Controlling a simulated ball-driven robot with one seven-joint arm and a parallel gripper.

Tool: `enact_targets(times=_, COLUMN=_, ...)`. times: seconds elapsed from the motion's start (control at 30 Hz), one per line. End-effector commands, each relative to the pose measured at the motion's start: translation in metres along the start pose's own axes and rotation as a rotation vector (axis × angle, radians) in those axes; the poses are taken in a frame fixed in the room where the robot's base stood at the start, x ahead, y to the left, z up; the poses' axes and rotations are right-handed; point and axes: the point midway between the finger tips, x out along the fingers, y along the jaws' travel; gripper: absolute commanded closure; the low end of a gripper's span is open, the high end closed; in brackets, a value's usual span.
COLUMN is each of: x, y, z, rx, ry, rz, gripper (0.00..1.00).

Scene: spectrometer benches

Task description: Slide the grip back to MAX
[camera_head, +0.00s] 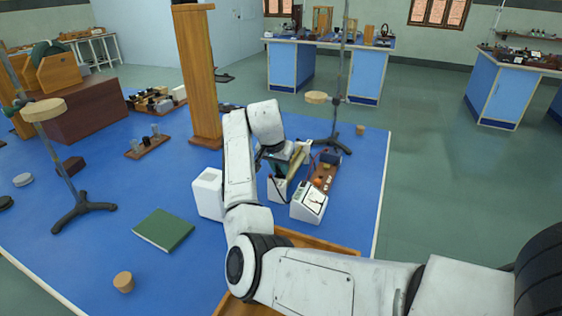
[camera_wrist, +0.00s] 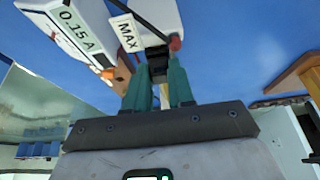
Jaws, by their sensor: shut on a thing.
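The grip (camera_wrist: 157,52) is a small dark block between my fingertips in the wrist view. My gripper (camera_wrist: 158,76), with green fingers, is shut on it. A white label reading MAX (camera_wrist: 127,33) stands just left of the grip, close to it. A white meter (camera_wrist: 75,28) reading 0.15 A is further left. In the head view, a pale tube-shaped instrument (camera_head: 297,160) shows beyond my wrist. My arm hides most of the contact there, so the grip cannot be made out in that view.
A white box (camera_head: 207,194) stands left of my arm. A wooden pillar (camera_head: 199,80) and a stand (camera_head: 335,140) rise behind. A green book (camera_head: 163,230) lies left.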

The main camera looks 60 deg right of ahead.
Motion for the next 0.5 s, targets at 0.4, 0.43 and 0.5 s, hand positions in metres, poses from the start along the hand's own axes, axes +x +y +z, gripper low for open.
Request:
enact_targets(times=0.4, x=0.0002, y=0.0002, z=0.0018, rx=0.0, ry=-0.005, rz=0.004, gripper=0.54)
enact_targets(times=0.43, x=0.0002, y=0.0002, z=0.0017, rx=0.0, ry=-0.005, rz=0.004, gripper=0.51)
enact_targets(times=0.5, x=0.0002, y=0.0002, z=0.0015, rx=0.0, ry=-0.004, rz=0.004, gripper=0.51)
